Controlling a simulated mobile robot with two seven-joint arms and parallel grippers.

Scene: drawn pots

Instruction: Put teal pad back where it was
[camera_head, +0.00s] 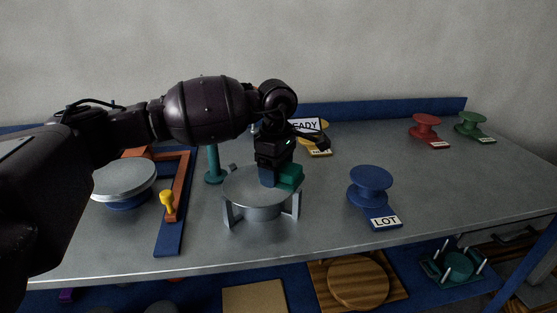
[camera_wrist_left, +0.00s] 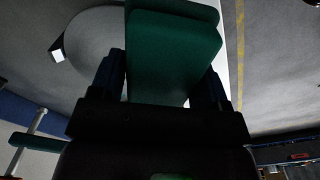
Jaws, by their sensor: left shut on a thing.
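The teal pad (camera_head: 291,177) is a small block at the grey round stand (camera_head: 245,187), over the right part of its top. My left gripper (camera_head: 277,176) points down there and is shut on the pad. In the left wrist view the pad (camera_wrist_left: 172,50) fills the space between the two dark fingers, with a pale round top beyond it. I cannot tell whether the pad touches the stand. My right gripper is in neither view.
A blue spool (camera_head: 370,185) with a LOT tag (camera_head: 386,217) stands to the right. A teal post (camera_head: 213,165) is behind left of the stand. An orange frame (camera_head: 180,183) and grey disc (camera_head: 124,178) are left. Red (camera_head: 426,125) and green (camera_head: 474,123) spools stand back right.

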